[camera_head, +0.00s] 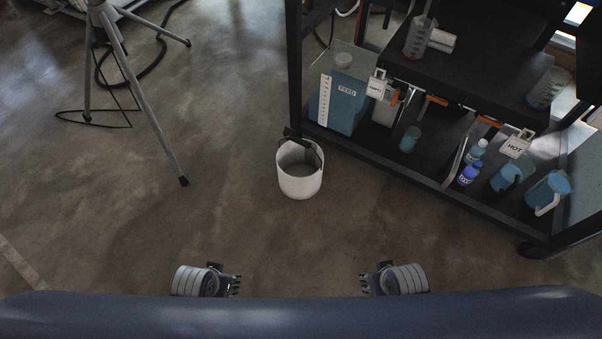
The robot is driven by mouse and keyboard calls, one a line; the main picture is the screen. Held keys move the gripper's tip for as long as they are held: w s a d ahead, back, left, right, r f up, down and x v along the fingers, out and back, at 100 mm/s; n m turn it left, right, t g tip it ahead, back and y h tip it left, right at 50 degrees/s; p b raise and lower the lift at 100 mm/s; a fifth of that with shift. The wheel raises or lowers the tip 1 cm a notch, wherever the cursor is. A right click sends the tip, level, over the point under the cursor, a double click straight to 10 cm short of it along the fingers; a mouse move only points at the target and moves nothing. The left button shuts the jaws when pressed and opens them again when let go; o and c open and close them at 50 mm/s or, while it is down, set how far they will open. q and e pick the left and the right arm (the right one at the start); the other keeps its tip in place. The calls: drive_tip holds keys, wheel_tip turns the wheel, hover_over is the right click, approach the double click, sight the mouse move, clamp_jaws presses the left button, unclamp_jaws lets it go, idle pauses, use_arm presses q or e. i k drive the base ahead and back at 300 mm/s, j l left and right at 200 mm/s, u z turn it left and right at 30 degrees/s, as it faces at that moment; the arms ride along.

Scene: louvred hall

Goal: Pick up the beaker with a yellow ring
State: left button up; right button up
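No yellow ring can be made out on any vessel at this size. A clear beaker with red markings (418,38) stands on the upper shelf of the black cart, with something upright in it. Another clear beaker (546,90) is at that shelf's right end and looks tilted. A small beaker with bluish contents (410,139) stands on the lower shelf. My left gripper (236,285) and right gripper (364,284) are low in the view, over the floor, far from the cart. Neither visibly holds anything; their finger gaps are too small to judge.
The black cart (400,176) fills the upper right. Its lower shelf holds a blue FEED tank (340,105), blue-capped bottles (467,175) and blue jugs (547,192). A tripod (143,89) is at left. The central floor is clear.

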sight(411, 134)
drive_tip(key=i+j+z, duration=0.3)
drive_tip(key=i, duration=0.35)
drive_tip(key=i+j+z, duration=0.3)
drive_tip(key=i+j, duration=0.2)
drive_tip(key=i, duration=0.15)
